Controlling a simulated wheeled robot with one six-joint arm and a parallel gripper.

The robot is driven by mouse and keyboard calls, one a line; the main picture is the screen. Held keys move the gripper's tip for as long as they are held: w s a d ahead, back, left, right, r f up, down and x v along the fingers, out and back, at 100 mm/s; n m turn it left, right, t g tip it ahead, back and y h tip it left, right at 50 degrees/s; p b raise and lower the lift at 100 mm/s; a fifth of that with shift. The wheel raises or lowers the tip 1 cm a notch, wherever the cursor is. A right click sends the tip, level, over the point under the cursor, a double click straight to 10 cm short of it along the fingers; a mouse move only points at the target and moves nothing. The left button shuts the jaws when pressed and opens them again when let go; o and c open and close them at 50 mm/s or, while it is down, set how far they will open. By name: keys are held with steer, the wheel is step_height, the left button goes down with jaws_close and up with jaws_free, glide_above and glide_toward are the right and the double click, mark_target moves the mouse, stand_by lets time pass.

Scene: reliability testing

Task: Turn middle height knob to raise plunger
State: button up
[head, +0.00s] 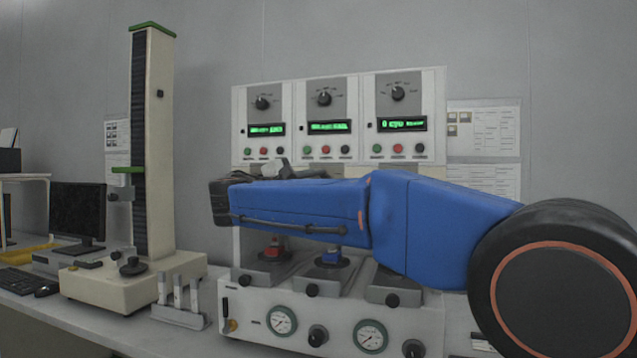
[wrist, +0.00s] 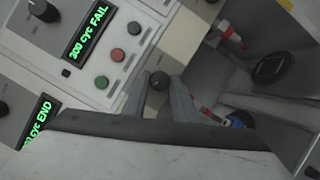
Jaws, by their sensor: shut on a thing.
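My gripper (wrist: 161,86) shows in the wrist view with its two grey fingers on either side of a small dark round knob (wrist: 159,79). It is shut on this knob, which sits on a beige block below the control panel. In the head view my blue arm crosses in front of the tester and hides the knob and most of the gripper. A red plunger part (head: 275,249) and a blue one (head: 331,256) show below my arm, over the left and middle stations. The wrist view also shows red-tipped plunger parts (wrist: 228,37) and a blue part (wrist: 240,119).
The control panel (head: 286,90) has three modules with dials, green displays and buttons. Gauges (head: 281,320) and black knobs line the lower front. A tall column tester (head: 154,150) and a monitor (head: 78,212) stand left.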

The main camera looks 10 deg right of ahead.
steer(key=shift+f+n, duration=0.15)
steer(key=shift+n, duration=0.25)
steer(key=o, duration=1)
steer(key=shift+o, duration=0.2)
steer(key=v, duration=1.7)
steer(key=shift+f, duration=0.25)
steer(key=shift+s+a, duration=0.15)
